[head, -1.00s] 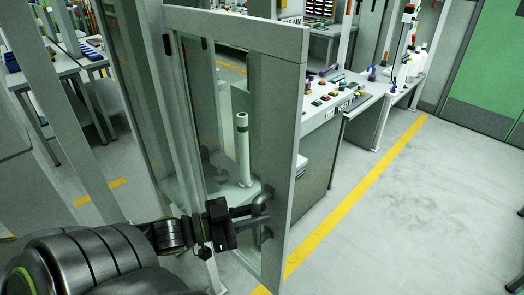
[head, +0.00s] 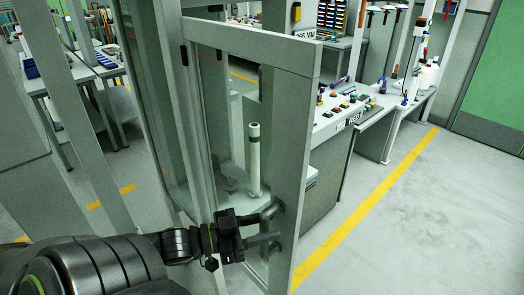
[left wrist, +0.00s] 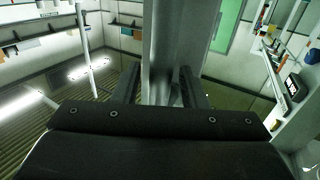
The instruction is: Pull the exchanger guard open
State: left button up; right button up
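The exchanger guard (head: 302,160) is a glazed door with a pale grey frame in the head view. The gripper's body hides part of the handle there; contact cannot be told. My right gripper is not in view.
A white cylinder with green bands (head: 254,160) stands behind the glass. A bench with coloured buttons (head: 340,112) is to the right of the guard. A yellow floor line (head: 365,210) runs past it, with clear grey floor (head: 440,220) further right.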

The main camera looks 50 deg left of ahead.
pick_arm(q)
jog(key=shift+s, duration=0.15)
jog(key=p+v, duration=0.3)
jog(key=v, duration=1.4)
jog(key=shift+p, duration=0.3)
jog(key=shift+a, duration=0.1)
